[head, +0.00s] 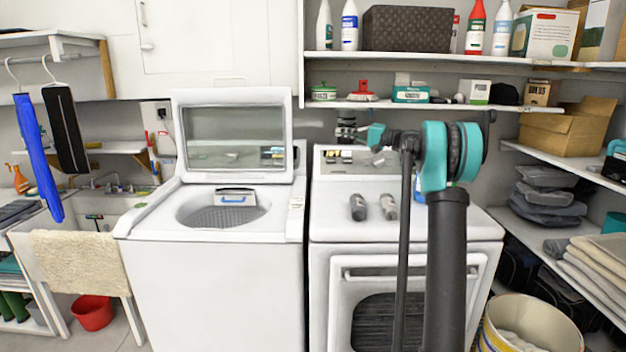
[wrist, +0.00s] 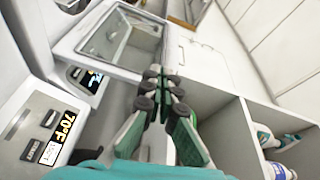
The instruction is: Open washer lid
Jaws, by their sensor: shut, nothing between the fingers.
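The white top-loading washer (head: 222,270) stands left of centre in the head view. Its lid (head: 232,97), a white frame around a glass pane, stands raised and nearly upright at the back. The round drum opening (head: 222,208) is uncovered. My gripper (head: 346,128) is to the right of the lid, above the back of the neighbouring machine, apart from the lid. In the wrist view my gripper (wrist: 162,82) is shut with its fingertips together and nothing held. The lid (wrist: 76,42) shows beyond the fingers, up and to the left.
A front-door machine (head: 400,228) stands right of the washer, with two dark grey objects (head: 374,207) on top. Shelves (head: 430,106) with bottles and boxes hang above it. A sink (head: 95,215) is at the left, a bin (head: 530,325) at the lower right.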

